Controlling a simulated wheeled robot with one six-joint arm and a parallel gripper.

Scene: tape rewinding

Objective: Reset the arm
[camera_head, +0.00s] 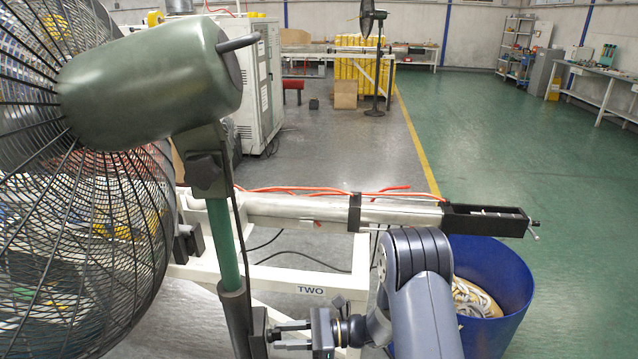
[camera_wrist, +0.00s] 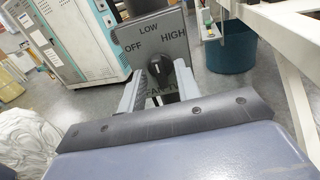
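My gripper (camera_head: 276,337) is low in the middle of the head view, its two fingers parted and pointing left at a dark control box (camera_head: 258,332) on the fan's pole. In the wrist view my gripper's light fingers (camera_wrist: 158,90) stand apart with a black knob (camera_wrist: 156,68) between and beyond them. The knob is on a grey panel (camera_wrist: 160,38) marked OFF, LOW and HIGH. Lower lettering is partly hidden. I see no firm contact between fingers and knob. The knob's exact setting is hard to tell.
A large fan (camera_head: 150,90) with a wire cage fills the left. Beside it runs a white bench marked TWO (camera_head: 311,291) with a long metal device (camera_head: 400,212). A blue bin (camera_head: 515,285) holding pale coils stands at the right. Green floor (camera_head: 500,130) beyond is clear.

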